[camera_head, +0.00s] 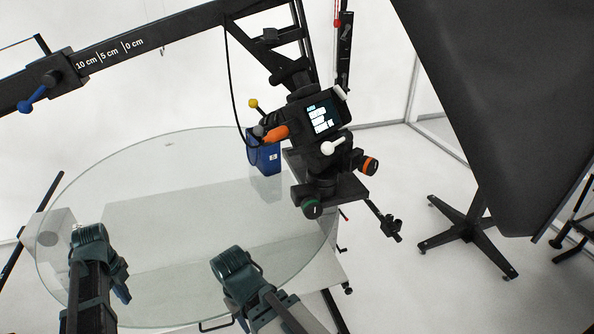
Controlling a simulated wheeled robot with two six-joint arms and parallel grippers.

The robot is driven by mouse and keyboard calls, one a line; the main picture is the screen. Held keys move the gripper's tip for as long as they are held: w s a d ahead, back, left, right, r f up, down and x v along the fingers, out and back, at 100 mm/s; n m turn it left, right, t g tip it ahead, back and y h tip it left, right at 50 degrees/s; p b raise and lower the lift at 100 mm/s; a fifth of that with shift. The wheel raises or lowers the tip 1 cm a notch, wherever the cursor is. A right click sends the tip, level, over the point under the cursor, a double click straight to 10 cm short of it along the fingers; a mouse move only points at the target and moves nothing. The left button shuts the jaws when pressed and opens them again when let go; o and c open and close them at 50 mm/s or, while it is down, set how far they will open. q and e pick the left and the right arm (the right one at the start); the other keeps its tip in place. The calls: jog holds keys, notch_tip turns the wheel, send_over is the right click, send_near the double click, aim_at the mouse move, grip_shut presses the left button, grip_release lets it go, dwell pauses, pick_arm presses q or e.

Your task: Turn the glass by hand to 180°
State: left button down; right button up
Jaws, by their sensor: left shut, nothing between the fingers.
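The glass (62,185) is a large, clear round plate lying level in the left half of the head view. My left gripper (90,240) is over the glass near its front left edge; it looks shut and empty. My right gripper (235,268) is over the front right part of the glass. Its fingertips are hard to make out, so I cannot tell its opening. I cannot tell whether either gripper touches the glass. No angle mark shows on the glass.
A blue box (266,158) is at the glass's back right edge. A camera with a lit screen (322,117) hangs from a black boom (150,38) above that side. A large dark panel (490,100) and a black stand (475,228) are at the right.

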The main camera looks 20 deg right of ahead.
aim_at(114, 299)
pick_arm(q)
jog(key=shift+w+a, duration=0.2)
jog(key=shift+a, duration=0.35)
jog(key=shift+w+a, duration=0.4)
jog(key=shift+a, duration=0.35)
jog(key=shift+w+a, duration=0.35)
jog(key=shift+a, duration=0.45)
jog(key=shift+w+a, duration=0.55)
jog(key=shift+a, duration=0.2)
jog(key=shift+w+a, duration=0.5)
jog(key=shift+a, duration=0.2)
jog(key=shift+w+a, duration=0.1)
jog(key=shift+a, duration=0.05)
jog(key=shift+w+a+f, duration=0.1)
jog(key=shift+w+a, duration=0.35)
jog(key=shift+a, duration=0.2)
jog(key=shift+w+a, duration=0.4)
jog(key=shift+a, duration=0.2)
